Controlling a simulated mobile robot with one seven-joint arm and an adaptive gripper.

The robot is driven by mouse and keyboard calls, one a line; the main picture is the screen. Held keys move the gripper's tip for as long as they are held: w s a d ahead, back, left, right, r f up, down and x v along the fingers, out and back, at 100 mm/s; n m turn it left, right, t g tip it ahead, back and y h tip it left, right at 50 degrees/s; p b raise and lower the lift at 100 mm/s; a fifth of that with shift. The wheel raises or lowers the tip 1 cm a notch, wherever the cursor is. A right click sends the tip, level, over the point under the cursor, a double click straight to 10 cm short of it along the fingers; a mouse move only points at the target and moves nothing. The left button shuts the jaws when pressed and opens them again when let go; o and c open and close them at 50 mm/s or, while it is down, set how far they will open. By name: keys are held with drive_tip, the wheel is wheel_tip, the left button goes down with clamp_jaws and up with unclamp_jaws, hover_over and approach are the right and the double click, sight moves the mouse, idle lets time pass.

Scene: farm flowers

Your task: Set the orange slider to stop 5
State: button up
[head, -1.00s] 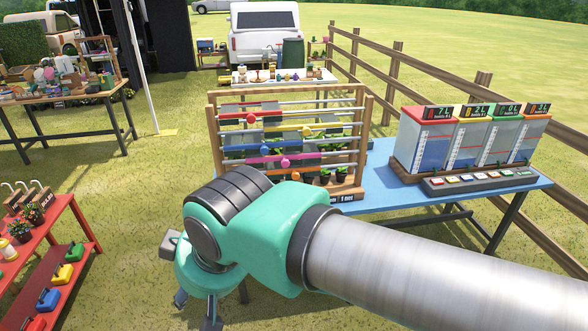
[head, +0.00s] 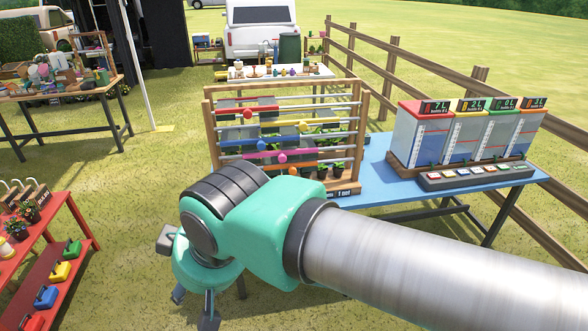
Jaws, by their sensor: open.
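A wooden rack with several horizontal rails (head: 210,130) stands on the blue table, behind my arm. The orange slider (head: 302,168) is on the lowest visible rail, partly hidden behind my arm. Its knob and stop marks cannot be made out. Pink (head: 281,157), blue, yellow and red sliders sit on the rails above it. My gripper (head: 194,307) hangs fingers down over the grass, in front and to the left of the rack, apart from it. Its fingers are spread and nothing shows between them.
Potted plants stand in the rack. Coloured tanks (head: 470,135) with a button panel (head: 478,176) stand on the right of the blue table (head: 385,195). A red shelf (head: 75,225) is at the left. A wooden fence runs behind. Grass between shelf and rack is clear.

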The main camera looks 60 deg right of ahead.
drive_tip(key=w+d+f+m+t+h+p, duration=0.1)
drive_tip(key=w+d, duration=0.5)
drive_tip(key=w, duration=0.3)
drive_tip(key=w+d+m+t+h+p, duration=0.1)
drive_tip(key=w+d+t, duration=0.1)
drive_tip(key=w+d, duration=0.6)
drive_tip(key=w+d+f+m+t+h+p, duration=0.1)
drive_tip(key=w+d+f+h, duration=0.15)
drive_tip(key=w+d, duration=0.5)
drive_tip(key=w+d+f+m+t+h+p, duration=0.15)
drive_tip(key=w+d+f, duration=0.3)
drive_tip(key=d, duration=0.55)
drive_tip(key=d+f+m+h+p, duration=0.1)
drive_tip(key=d+f, duration=0.3)
drive_tip(key=d, duration=0.4)
drive_tip(key=d+f+m+h+p, duration=0.1)
drive_tip(key=d+f, duration=0.2)
drive_tip(key=d, duration=0.4)
drive_tip(key=s+d+f+m+t+h+p, duration=0.1)
drive_tip(key=s+d+f+h, duration=0.3)
drive_tip(key=s+d+f, duration=0.6)
drive_tip(key=s+m+p, duration=0.1)
drive_tip(key=s, duration=0.2)
drive_tip(key=shift+s+t+h, duration=0.15)
drive_tip(key=shift+t+h, duration=0.2)
drive_tip(key=shift+h, duration=0.05)
